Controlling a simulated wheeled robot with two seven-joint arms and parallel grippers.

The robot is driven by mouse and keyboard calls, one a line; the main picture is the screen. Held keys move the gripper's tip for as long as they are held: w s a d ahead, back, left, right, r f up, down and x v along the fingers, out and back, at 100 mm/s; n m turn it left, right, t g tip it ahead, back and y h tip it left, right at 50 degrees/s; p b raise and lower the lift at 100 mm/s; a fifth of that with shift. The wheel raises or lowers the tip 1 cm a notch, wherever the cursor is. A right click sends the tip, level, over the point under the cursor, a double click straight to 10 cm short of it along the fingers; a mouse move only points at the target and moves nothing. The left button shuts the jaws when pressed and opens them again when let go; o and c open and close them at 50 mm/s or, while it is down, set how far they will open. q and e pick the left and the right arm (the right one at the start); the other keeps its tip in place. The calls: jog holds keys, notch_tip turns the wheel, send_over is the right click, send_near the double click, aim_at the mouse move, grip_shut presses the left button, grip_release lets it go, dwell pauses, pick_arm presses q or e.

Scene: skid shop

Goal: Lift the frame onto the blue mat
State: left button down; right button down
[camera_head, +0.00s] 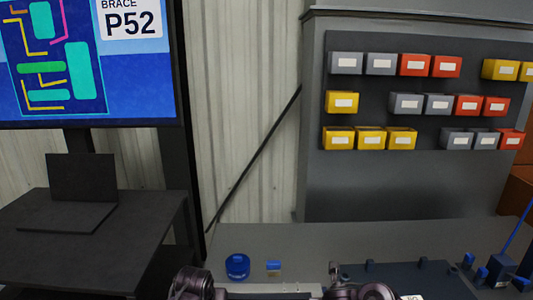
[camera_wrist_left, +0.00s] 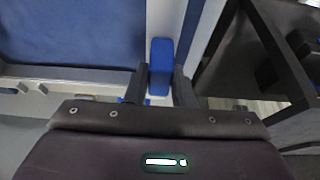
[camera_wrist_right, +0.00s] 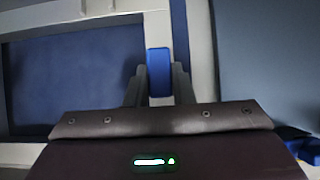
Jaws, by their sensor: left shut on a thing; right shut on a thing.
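The frame is a pale rectangle with blue grip blocks. In the left wrist view its bar (camera_wrist_left: 70,71) runs across the upper left, and my left gripper (camera_wrist_left: 160,82) is shut on a blue block (camera_wrist_left: 161,55). In the right wrist view its pale bar (camera_wrist_right: 75,24) crosses the top left, and my right gripper (camera_wrist_right: 158,85) is shut on another blue block (camera_wrist_right: 158,60). A blue surface, seemingly the mat, shows through the frame's opening in the left (camera_wrist_left: 70,30) and right (camera_wrist_right: 75,75) wrist views. Whether the frame touches it is unclear. The head view mostly cuts off the frame.
A grey bench (camera_head: 330,240) holds a round blue object (camera_head: 237,266), a small blue-and-white block (camera_head: 274,268) and a dark blue fixture board (camera_head: 440,280) with pegs. A dark side table (camera_head: 150,215) stands left. A bin rack (camera_head: 410,180) rises behind the bench.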

pick_arm(q)
jog(key=shift+f, duration=0.5)
pick_arm(e)
jog(key=shift+f, duration=0.5)
jog(key=c, duration=1.2)
grip_release()
jog(key=shift+c, duration=0.2)
jog(key=shift+o, duration=0.6)
jog(key=shift+f, duration=0.1)
pick_arm(q)
jog(key=c, duration=1.2)
grip_release()
jog(key=shift+o, duration=0.4)
jog(key=shift+s+f, duration=0.1)
pick_arm(e)
jog(key=shift+r, duration=0.2)
pick_arm(q)
jog(key=shift+r, duration=3.6)
pick_arm(e)
jog(key=shift+r, duration=3.4)
